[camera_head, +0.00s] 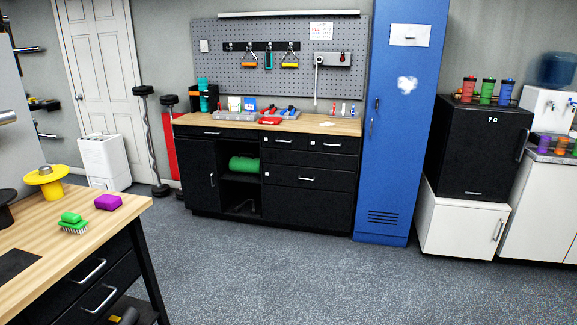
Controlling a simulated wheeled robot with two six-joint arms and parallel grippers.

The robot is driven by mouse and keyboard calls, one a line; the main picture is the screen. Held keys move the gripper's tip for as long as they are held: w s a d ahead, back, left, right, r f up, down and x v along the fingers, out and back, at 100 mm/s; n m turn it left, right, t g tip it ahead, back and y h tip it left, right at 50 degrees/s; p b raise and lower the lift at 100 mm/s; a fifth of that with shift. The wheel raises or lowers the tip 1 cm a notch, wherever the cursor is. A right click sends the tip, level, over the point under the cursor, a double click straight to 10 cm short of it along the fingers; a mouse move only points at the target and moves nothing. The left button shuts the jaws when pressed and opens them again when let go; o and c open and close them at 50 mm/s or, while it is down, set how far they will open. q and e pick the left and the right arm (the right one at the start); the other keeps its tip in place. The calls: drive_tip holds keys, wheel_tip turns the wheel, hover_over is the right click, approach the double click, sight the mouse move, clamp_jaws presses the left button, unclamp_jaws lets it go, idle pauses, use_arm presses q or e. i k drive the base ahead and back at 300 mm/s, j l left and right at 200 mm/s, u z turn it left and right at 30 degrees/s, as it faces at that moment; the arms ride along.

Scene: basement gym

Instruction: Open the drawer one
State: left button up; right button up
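A black cabinet (308,209) with a wooden top stands against the back wall. Its drawers all look shut: a wide top-left drawer (229,134), a small middle drawer (285,145), a small right drawer (332,149) and a wide lower drawer (308,184). Several fronts carry small white tags, too small to read, so I cannot tell which drawer is one. The near workbench (110,236) at the left also has black drawers (98,297) with silver handles, and they look shut. Neither of my grippers is in view.
A blue locker (401,140) stands right of the cabinet. A black mini fridge (475,147) sits on a white cabinet (462,221) further right. A white bin (104,160) stands by the door. The grey floor (290,275) before the cabinet is clear.

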sight(294, 141)
drive_tip(key=i, duration=2)
